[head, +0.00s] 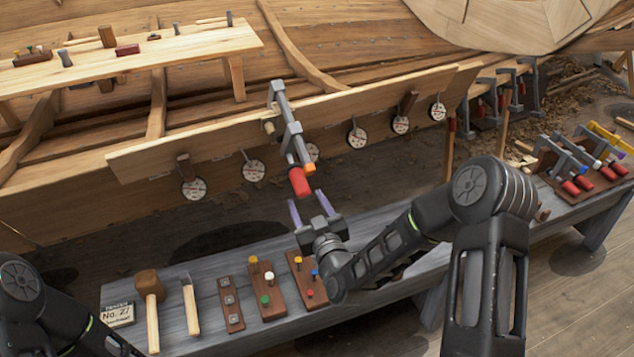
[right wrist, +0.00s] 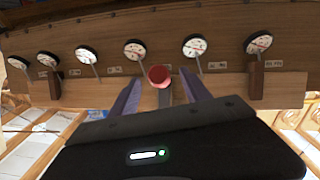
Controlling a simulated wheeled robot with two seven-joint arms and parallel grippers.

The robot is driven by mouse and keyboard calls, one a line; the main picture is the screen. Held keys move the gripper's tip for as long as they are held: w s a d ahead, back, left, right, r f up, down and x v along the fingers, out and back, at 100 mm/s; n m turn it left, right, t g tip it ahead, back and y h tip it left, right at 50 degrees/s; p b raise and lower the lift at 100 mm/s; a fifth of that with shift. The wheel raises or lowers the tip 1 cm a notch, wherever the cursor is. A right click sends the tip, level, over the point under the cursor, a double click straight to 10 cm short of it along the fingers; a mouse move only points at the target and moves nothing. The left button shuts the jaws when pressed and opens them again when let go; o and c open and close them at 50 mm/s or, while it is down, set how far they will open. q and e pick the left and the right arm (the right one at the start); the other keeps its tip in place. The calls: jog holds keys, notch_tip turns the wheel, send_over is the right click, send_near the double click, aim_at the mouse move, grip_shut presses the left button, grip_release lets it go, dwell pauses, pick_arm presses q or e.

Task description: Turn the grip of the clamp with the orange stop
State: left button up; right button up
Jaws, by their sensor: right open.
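The grey clamp (head: 290,125) hangs on the upper edge of the hull plank. Its orange stop (head: 309,168) sits at its lower end beside the red grip (head: 299,183). My right gripper (head: 308,202) is open just below the grip, fingers pointing up toward it, with nothing held. In the right wrist view the red grip (right wrist: 159,77) shows end-on between the two purple fingers (right wrist: 160,88); I cannot tell how far in it reaches. My left arm shows at the lower left corner, but its gripper is out of view.
Round dial gauges (head: 254,170) hang along the plank (head: 140,165). The grey bench (head: 400,290) below carries a mallet (head: 149,284), peg boards (head: 268,285) and, at right, a rack of clamps (head: 570,165). More clamps (head: 490,100) hang behind.

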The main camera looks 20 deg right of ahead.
aim_at(299, 182)
jog(key=shift+w+d+r, duration=0.1)
jog(key=shift+d+r, duration=0.1)
jog(key=shift+r, duration=0.15)
jog(key=shift+a, duration=0.1)
jog(key=shift+w, duration=0.1)
jog(key=w, duration=0.3)
jog(key=w+p, duration=0.1)
jog(key=w, duration=0.3)
jog(key=shift+w+a+f, duration=0.15)
jog(key=shift+w, duration=0.15)
jog(key=shift+c, duration=0.2)
grip_shut()
